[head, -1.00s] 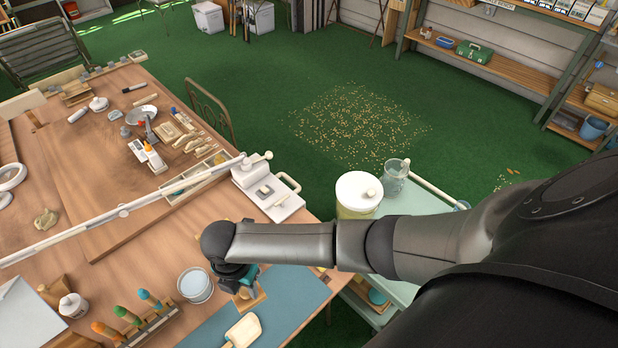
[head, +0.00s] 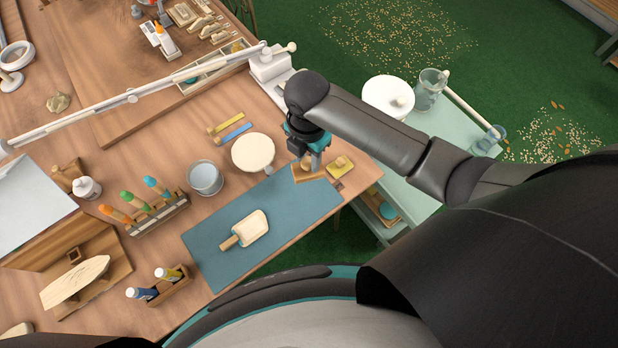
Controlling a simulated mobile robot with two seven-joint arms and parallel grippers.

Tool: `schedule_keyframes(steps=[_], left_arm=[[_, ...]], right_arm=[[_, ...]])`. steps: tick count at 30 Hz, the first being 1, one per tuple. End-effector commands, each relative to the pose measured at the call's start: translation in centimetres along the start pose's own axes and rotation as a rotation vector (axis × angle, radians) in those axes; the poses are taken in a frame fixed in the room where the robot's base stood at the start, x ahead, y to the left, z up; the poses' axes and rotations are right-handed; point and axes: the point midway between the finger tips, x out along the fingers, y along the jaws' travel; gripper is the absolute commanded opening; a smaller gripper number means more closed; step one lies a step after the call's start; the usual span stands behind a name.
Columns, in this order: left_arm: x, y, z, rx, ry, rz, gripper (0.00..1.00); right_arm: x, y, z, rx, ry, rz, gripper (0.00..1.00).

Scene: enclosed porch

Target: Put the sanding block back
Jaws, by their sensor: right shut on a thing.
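My right gripper (head: 306,164) is low over the far right corner of the blue-grey mat (head: 205,250) on the workbench. It is shut on a small tan block (head: 302,174), which I take to be the sanding block; the fingers and wrist partly hide it. I cannot tell whether the block touches the mat. Just right of it, a yellow piece with a small knob (head: 341,166) sits near the bench edge. My left gripper is not in view.
A pale paddle-shaped piece (head: 250,229) lies on the mat. A round white piece (head: 253,152), a grey-blue cup (head: 205,177) and a rack of colourful-handled tools (head: 160,214) stand left of the gripper. A pale green cart (head: 440,130) stands beyond the bench's right edge.

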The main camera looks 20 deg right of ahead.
Motion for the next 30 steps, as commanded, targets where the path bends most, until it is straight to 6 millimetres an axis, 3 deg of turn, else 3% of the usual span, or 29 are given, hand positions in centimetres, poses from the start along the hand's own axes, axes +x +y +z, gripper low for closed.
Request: schedule_keyframes(steps=[3,8,21,30], left_arm=[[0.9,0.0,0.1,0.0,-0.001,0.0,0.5],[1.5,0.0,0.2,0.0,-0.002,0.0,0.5],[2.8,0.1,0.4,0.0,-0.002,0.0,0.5],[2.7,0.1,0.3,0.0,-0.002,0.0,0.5]], right_arm=[[3.5,-0.1,-0.1,0.001,0.002,-0.004,0.0],[6.4,0.0,-0.1,0.001,0.001,-0.002,0.0],[10.9,0.0,-0.1,0.001,0.001,0.001,0.0],[11.0,0.0,-0.1,-0.001,0.0,0.001,0.0]])
